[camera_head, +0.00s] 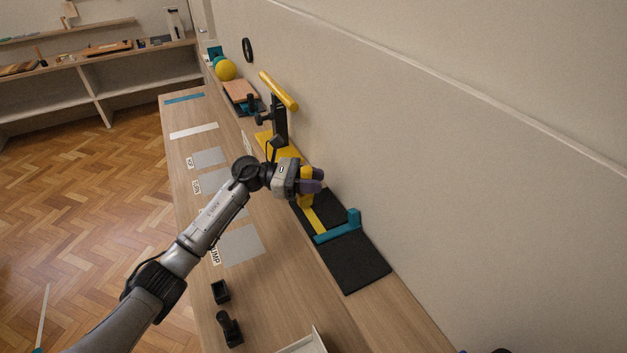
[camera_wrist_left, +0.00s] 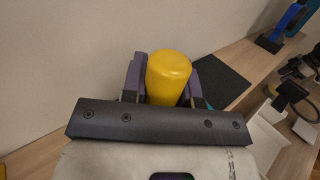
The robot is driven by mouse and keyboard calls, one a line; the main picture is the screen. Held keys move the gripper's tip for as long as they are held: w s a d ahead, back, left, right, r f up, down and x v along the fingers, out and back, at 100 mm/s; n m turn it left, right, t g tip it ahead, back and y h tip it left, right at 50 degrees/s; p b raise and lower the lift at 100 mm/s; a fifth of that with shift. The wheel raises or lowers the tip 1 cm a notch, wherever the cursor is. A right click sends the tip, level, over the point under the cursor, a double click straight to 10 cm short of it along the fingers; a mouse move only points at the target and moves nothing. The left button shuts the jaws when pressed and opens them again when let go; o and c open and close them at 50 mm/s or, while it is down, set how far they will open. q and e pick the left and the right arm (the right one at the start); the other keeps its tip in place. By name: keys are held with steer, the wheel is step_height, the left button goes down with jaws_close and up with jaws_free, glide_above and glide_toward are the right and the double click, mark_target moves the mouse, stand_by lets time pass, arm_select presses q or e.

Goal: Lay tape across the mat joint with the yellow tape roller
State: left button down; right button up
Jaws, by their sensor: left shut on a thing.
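My left gripper (camera_head: 314,180), with dark purple fingers, is shut on the yellow tape roller (camera_head: 306,173). Its rounded yellow end (camera_wrist_left: 170,76) stands up between the fingers in the left wrist view. In the head view the fingers hide much of the roller, and a lower yellow part shows beneath them, over the mats. A dark mat (camera_head: 352,264) lies on the bench by the wall, and more dark mat (camera_head: 332,205) lies beyond it. A yellow strip (camera_head: 318,222) runs on the mat towards a teal bar (camera_head: 335,233) with an upright end block. My right gripper is not in view.
A black stand with a yellow bar (camera_head: 279,91) stands beyond my gripper near the wall. A yellow ball (camera_head: 225,70) is farther back. A small black box (camera_head: 220,291) and a black upright object (camera_head: 229,328) stand at the near left edge. The wall closes off the right side.

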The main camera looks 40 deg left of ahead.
arm_select(q)
steer(key=shift+f+b, duration=0.25)
steer(key=shift+b, duration=0.05)
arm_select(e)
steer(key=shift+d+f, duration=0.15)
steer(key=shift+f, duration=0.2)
arm_select(q)
steer(key=shift+s+d+p, duration=0.15)
steer(key=shift+s+d, duration=0.25)
steer(key=shift+d, duration=0.45)
steer(key=shift+s+d+p, duration=0.15)
steer(key=shift+s+d, duration=0.2)
steer(key=shift+d, duration=0.45)
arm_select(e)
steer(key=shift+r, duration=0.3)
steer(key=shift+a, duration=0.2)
arm_select(q)
steer(key=shift+s+d+p, duration=0.15)
steer(key=shift+s+d, duration=0.3)
steer(key=shift+d, duration=0.4)
steer(key=shift+s+d+p, duration=0.15)
steer(key=shift+s+d, duration=0.25)
steer(key=shift+d, duration=0.4)
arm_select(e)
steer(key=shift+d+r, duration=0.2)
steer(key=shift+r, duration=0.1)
arm_select(q)
steer(key=shift+d, duration=0.1)
